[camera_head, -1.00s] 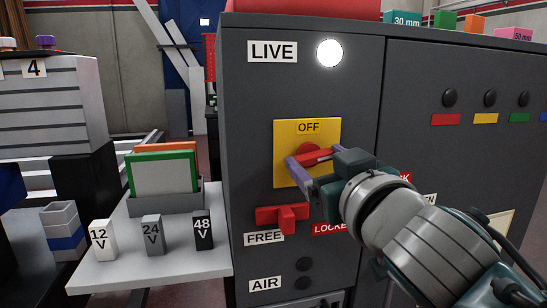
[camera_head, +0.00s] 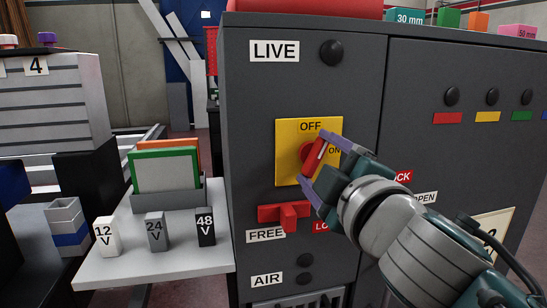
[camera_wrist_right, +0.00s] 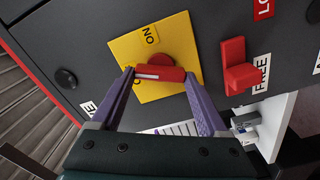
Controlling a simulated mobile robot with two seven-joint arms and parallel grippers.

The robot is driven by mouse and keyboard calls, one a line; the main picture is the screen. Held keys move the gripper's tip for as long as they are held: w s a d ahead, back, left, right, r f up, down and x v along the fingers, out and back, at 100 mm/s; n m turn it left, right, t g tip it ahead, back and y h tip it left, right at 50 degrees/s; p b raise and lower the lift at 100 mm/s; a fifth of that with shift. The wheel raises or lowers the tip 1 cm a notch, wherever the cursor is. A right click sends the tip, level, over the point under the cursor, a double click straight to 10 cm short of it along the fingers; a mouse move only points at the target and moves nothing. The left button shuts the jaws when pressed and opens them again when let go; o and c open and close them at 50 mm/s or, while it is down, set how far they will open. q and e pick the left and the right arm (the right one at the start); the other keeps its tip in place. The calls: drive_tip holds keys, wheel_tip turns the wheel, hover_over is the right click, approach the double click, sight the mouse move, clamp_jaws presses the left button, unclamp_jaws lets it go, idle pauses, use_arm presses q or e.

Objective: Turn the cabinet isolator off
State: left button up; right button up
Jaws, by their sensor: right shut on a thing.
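The isolator is a yellow plate (camera_head: 287,145) on the dark cabinet (camera_head: 255,110), marked OFF at the top and ON at the right. Its red handle (camera_head: 313,156) is tilted steeply, its upper end leaning right, between OFF and ON. My right gripper (camera_head: 317,160) is shut on the handle, with one purple finger at its upper end and one at its lower end. The wrist view shows the handle (camera_wrist_right: 160,73) held between both fingers. The lamp (camera_head: 332,53) beside the LIVE label (camera_head: 274,51) is dark. My left gripper is not in view.
A red FREE/LOCKED lever (camera_head: 284,214) sits just below the isolator, close under my right gripper. A pale shelf (camera_head: 150,265) at the left carries 12 V, 24 V and 48 V blocks. Coloured blocks stand on the cabinet top.

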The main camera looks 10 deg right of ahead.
drive_tip(key=n, duration=0.4)
drive_tip(key=shift+n, duration=0.4)
idle(0.4)
drive_tip(key=o, duration=1.2)
drive_tip(key=shift+o, duration=0.2)
drive_tip(key=shift+s+p, duration=0.3)
drive_tip(key=shift+s, duration=0.25)
drive_tip(key=s, duration=0.9)
drive_tip(key=shift+d, duration=0.15)
